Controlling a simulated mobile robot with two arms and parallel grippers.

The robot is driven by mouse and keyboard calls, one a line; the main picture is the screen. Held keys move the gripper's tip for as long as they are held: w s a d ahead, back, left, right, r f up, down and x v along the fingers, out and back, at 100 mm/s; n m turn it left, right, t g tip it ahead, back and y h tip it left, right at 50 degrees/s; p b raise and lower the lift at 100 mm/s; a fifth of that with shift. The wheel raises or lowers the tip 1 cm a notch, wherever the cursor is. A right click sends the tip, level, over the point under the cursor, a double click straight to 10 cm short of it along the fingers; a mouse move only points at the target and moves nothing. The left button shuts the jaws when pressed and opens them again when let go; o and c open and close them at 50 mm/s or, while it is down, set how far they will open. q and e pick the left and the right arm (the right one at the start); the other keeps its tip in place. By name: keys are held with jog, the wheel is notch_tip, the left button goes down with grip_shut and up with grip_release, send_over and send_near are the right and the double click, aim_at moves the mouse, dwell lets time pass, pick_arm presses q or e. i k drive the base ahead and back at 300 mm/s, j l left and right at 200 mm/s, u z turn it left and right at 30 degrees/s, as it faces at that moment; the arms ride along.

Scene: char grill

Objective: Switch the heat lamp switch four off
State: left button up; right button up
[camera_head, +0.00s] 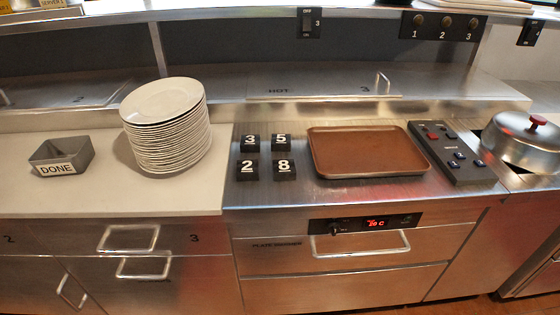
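A small black switch plate (531,32) is on the wall at the upper right, close to the right edge of the head view. Its label looks like a 4, but it is small and seen at an angle. I cannot tell the position of its switch. A similar black switch plate marked 3 (308,22) is at the top centre. Neither of my grippers shows in the head view.
A black panel with knobs 1, 2 and 3 (443,26) is left of the right switch plate. Below are a metal shelf (440,88), a domed lid (525,145), a control box (452,155), a brown tray (365,183), number blocks, stacked plates (168,140) and a DONE bin (62,156).

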aim_at(532, 30)
jog(key=l+z, duration=0.35)
jog(key=i+l+z, duration=0.15)
jog(key=z, duration=0.15)
jog(key=i+l+z, duration=0.1)
jog(key=l+z, duration=0.25)
